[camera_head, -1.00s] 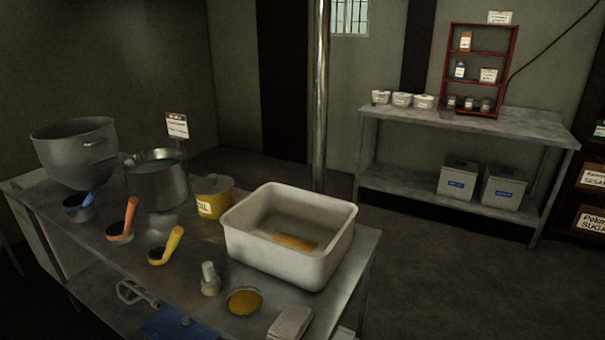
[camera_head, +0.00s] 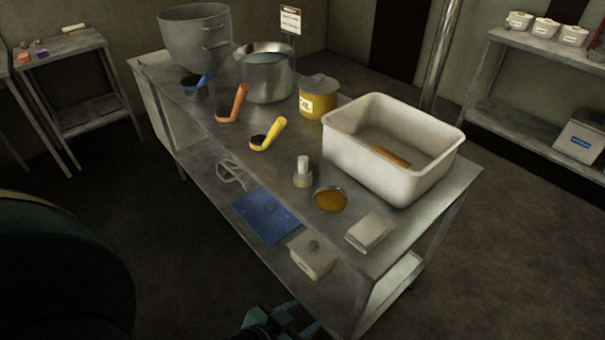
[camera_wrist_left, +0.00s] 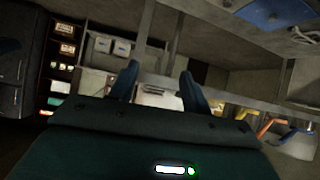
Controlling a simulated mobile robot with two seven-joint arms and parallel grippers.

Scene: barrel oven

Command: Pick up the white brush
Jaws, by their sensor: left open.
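The white brush (camera_head: 303,171) stands upright on the steel worktable (camera_head: 225,145), its white handle up and its wider pale end down. It is near the table's front edge, left of a small dish of amber liquid (camera_head: 330,199). My left gripper (camera_head: 280,322) shows only partly at the bottom of the head view, below the table top, well apart from the brush. In the left wrist view its two fingers (camera_wrist_left: 158,82) are spread with nothing between them. I cannot make out the brush in that view. My right gripper is not in view.
A white tub (camera_head: 440,180) stands behind the dish, and a folded pale cloth-like item (camera_head: 370,232) lies right of it. Yellow (camera_head: 267,134) and orange (camera_head: 233,103) handled scoops stand left of the brush. A lower shelf holds a blue board (camera_head: 266,216) and a lidded box (camera_head: 313,255).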

